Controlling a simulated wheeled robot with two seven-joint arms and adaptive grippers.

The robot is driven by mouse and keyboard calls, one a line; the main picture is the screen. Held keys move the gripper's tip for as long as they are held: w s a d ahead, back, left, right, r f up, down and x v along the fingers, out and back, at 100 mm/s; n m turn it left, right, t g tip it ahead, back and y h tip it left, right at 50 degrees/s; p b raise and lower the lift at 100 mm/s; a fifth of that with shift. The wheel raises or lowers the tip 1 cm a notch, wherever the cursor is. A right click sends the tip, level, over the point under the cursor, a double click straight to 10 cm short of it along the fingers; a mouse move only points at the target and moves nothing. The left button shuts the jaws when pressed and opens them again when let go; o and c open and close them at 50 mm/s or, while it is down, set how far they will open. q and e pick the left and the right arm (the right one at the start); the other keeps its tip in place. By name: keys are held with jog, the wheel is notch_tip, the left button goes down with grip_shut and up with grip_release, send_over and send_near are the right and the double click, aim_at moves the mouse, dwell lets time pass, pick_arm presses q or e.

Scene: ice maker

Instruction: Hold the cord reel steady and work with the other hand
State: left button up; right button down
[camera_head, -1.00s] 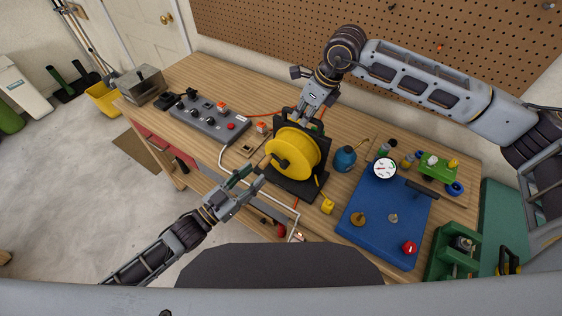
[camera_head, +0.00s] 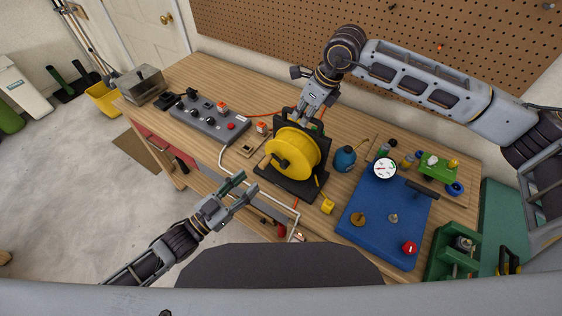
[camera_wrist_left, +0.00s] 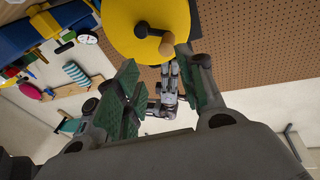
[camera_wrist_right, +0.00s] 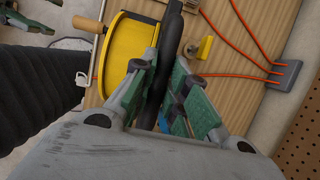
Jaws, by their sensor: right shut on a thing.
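The yellow cord reel (camera_head: 296,150) stands upright in a black frame on the workbench. Its crank with a tan knob (camera_wrist_left: 166,46) faces my left gripper in the left wrist view; the knob also shows in the right wrist view (camera_wrist_right: 88,24). My right gripper (camera_head: 306,116) is shut on the top bar of the black frame (camera_wrist_right: 170,50), behind the reel. My left gripper (camera_head: 246,188) is open and empty, in front of the bench edge and apart from the knob. In the left wrist view its fingers (camera_wrist_left: 158,88) stand wide apart.
A grey control box (camera_head: 208,122) lies left of the reel. A white tube (camera_head: 270,197) runs along the bench front. Orange cords (camera_wrist_right: 235,75) lie behind the reel.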

pick_arm(q)
jog(key=s+a, duration=0.3)
jog(key=s, duration=0.2)
jog(key=shift+s+a, duration=0.25)
jog(key=shift+a, duration=0.05)
pick_arm(e)
jog(key=shift+r, duration=0.1)
dwell(0.3)
jog(key=c, duration=1.5)
grip_release()
